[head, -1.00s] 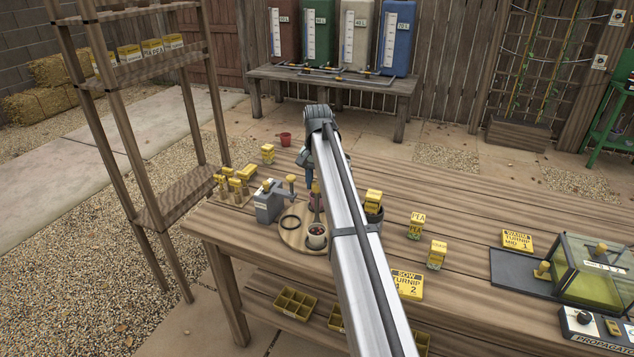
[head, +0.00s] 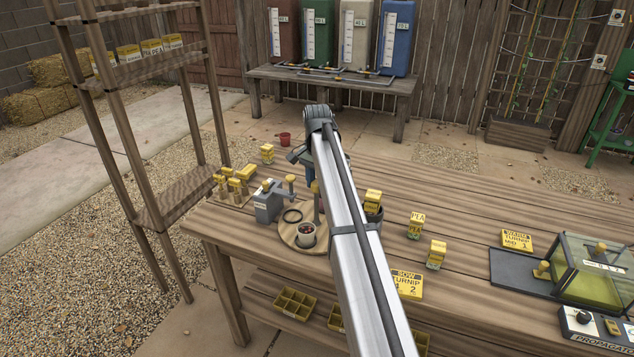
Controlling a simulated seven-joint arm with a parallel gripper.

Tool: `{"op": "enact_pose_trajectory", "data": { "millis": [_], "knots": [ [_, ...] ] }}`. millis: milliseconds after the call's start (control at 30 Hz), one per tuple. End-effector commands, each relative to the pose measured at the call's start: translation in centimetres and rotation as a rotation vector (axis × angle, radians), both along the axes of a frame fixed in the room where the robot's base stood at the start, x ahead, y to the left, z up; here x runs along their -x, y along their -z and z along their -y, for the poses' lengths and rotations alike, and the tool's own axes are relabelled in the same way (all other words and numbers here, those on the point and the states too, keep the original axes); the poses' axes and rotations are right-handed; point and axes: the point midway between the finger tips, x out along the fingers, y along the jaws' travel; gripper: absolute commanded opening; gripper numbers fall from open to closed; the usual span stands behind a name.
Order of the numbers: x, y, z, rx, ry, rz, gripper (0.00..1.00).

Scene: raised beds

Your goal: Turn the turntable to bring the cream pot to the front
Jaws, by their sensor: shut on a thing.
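The round wooden turntable (head: 290,237) stands on the bench, left of my arm. The cream pot (head: 306,235), filled with dark soil, stands upright near its front edge. A post with a yellow top (head: 315,188) rises from the turntable beside my arm. My gripper (head: 308,172) is mostly hidden behind my arm link, above the turntable's back part. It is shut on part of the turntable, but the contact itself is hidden. The turntable's right side is also hidden by my arm.
A grey box with yellow-topped parts (head: 267,205) stands close left of the turntable. A dark pot with a yellow block (head: 373,206) stands right of my arm. Several yellow blocks (head: 233,187) stand farther left.

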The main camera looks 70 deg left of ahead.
Motion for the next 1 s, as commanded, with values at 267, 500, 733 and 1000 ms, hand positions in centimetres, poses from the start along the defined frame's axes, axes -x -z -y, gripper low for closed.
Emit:
{"op": "enact_pose_trajectory", "data": {
  "millis": [267, 500, 733, 1000],
  "knots": [
    [0.0, 0.0, 0.0, 0.000, -0.001, 0.001, 0.47],
    [0.0, 0.0, 0.0, 0.000, -0.001, 0.000, 0.63],
    [0.0, -0.3, 0.0, 0.000, -0.001, 0.001, 0.63],
    [0.0, -3.9, -0.1, -0.003, -0.001, 0.001, 0.63]
  ]
}}
